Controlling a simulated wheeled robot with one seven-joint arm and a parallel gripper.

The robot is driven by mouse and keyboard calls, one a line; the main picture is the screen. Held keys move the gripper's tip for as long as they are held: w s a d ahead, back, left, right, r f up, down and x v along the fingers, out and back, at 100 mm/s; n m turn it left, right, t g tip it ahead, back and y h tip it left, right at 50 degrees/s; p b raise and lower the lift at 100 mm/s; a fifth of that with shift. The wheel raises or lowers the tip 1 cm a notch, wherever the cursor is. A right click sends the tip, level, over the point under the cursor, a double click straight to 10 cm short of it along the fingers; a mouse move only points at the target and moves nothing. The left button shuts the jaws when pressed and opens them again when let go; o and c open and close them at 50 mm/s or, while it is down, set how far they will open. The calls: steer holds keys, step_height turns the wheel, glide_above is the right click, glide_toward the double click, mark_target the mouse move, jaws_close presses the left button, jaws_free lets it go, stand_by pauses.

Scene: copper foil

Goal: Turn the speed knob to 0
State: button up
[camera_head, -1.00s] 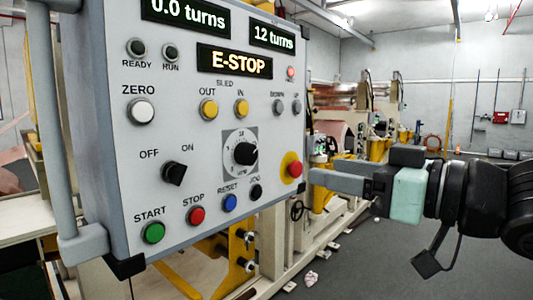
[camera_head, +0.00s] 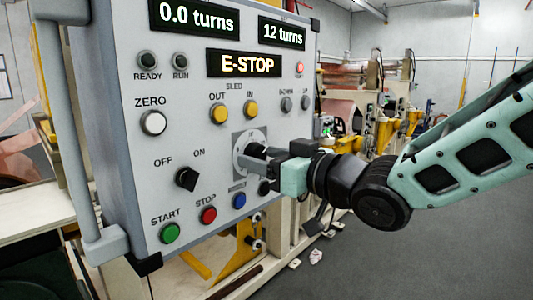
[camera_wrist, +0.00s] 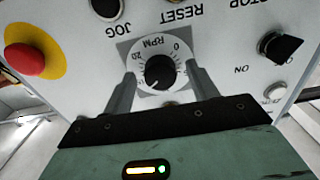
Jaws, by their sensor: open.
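The speed knob (camera_wrist: 160,72) is a black round knob on a white RPM dial with a grey square backing. It appears upside down in the wrist view. My gripper (camera_wrist: 161,69) is open, with one finger on each side of the knob. The fingers look apart from the knob, with a gap on both sides. I cannot tell exactly which number the knob points to. In the head view my gripper (camera_head: 248,161) is at the panel front.
The red emergency button (camera_wrist: 25,59) on its yellow disc is left of the dial in the wrist view. The JOG button (camera_wrist: 106,7) and on/off switch (camera_wrist: 281,47) are also nearby. The display (camera_head: 246,65) reads E-STOP.

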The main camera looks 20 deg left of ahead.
steer(key=c, duration=1)
steer(key=shift+f+n+b, duration=0.15)
steer(key=shift+n+b, duration=0.15)
steer(key=shift+b, duration=0.4)
